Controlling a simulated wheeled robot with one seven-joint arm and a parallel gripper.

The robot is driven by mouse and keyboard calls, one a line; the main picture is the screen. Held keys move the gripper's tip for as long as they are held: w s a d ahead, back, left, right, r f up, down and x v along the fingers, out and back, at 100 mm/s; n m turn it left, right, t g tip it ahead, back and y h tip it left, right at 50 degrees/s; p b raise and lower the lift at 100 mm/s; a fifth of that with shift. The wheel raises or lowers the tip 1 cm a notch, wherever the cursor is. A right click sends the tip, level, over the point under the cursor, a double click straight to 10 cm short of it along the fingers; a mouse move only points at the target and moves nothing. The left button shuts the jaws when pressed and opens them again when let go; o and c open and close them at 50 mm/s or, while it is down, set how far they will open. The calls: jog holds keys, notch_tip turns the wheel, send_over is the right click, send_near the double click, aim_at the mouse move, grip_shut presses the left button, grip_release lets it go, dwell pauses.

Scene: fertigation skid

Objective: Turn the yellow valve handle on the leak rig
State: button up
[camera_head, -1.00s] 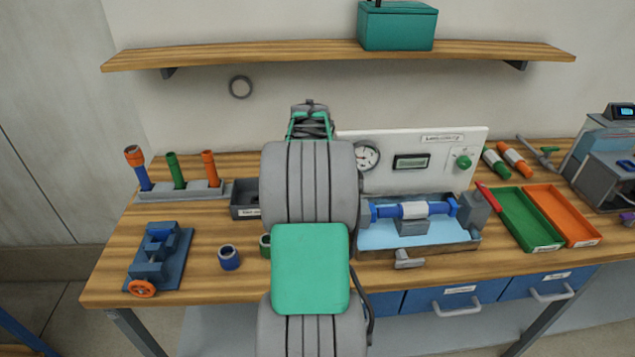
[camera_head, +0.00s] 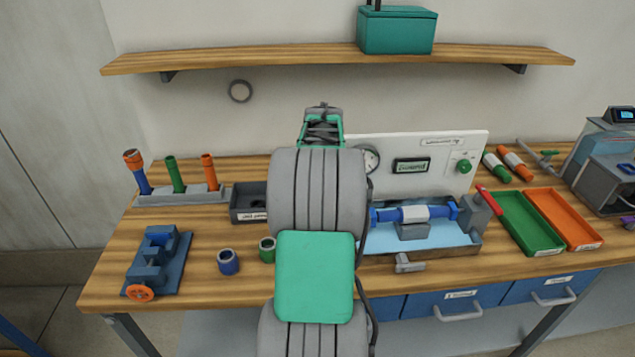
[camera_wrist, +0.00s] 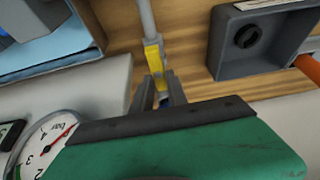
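The yellow valve handle (camera_wrist: 153,56) shows in the wrist view, at the end of a grey pipe (camera_wrist: 147,18). My gripper (camera_wrist: 160,84) is just below it in that view, its two dark fingers apart. The lower end of the yellow part lies between the fingertips; I cannot tell whether they touch it. In the head view my arm hides the handle and the fingers. The leak rig has a white panel (camera_head: 397,180) with a round gauge (camera_head: 370,160), and a blue tray (camera_head: 455,244) holding a clamped blue-and-white pipe piece (camera_head: 413,213).
A grey bin (camera_head: 240,201) stands left of my arm; it also shows close by in the wrist view (camera_wrist: 226,50). Blue (camera_head: 228,262) and green (camera_head: 267,250) rings and a blue vise (camera_head: 157,262) are at left. Green (camera_head: 525,222) and orange (camera_head: 565,220) trays are at right. A shelf (camera_head: 300,53) hangs above.

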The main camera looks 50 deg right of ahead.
jog(key=o, duration=0.4)
jog(key=b+v, duration=0.1)
jog(key=v, duration=0.6)
jog(key=shift+s+a+r, duration=0.1)
jog(key=shift+a+r, duration=0.05)
jog(key=shift+r, duration=0.15)
